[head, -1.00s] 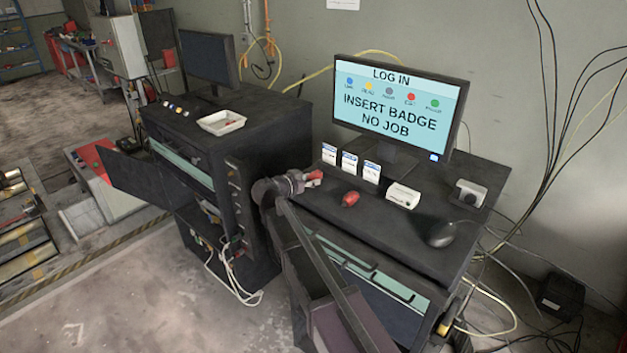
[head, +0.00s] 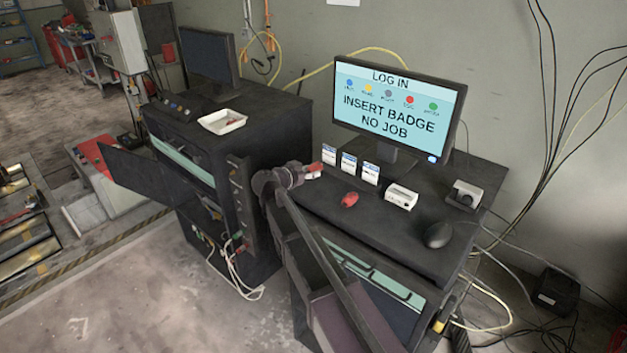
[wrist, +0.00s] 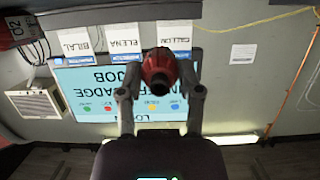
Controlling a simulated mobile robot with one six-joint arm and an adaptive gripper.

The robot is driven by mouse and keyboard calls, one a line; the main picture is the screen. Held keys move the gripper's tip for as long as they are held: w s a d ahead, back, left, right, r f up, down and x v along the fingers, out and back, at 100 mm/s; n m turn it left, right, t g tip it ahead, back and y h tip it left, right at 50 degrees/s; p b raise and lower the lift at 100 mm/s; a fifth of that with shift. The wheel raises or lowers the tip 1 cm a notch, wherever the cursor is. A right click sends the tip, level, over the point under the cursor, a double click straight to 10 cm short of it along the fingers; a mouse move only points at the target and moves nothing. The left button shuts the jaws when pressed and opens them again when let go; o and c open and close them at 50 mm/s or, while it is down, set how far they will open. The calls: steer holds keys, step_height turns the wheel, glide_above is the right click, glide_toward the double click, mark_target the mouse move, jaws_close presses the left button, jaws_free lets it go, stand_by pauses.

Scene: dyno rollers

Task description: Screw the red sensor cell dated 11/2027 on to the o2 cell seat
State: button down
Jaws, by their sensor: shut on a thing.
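My gripper (head: 298,172) is shut on a red sensor cell (head: 315,168) and holds it above the left part of the right-hand desk. In the wrist view my gripper (wrist: 160,92) has one finger on each side of this cell (wrist: 159,68), whose dark round end faces the camera. No date is readable on it. I cannot make out the O2 cell seat in either view.
Three white name badges (head: 349,163) stand below the monitor (head: 398,108), which reads "INSERT BADGE NO JOB". A white tray (head: 222,122) sits on the left cabinet (head: 270,120).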

steer(key=shift+r+p, duration=0.5)
steer(key=shift+r, duration=0.15)
steer(key=shift+f, duration=0.1)
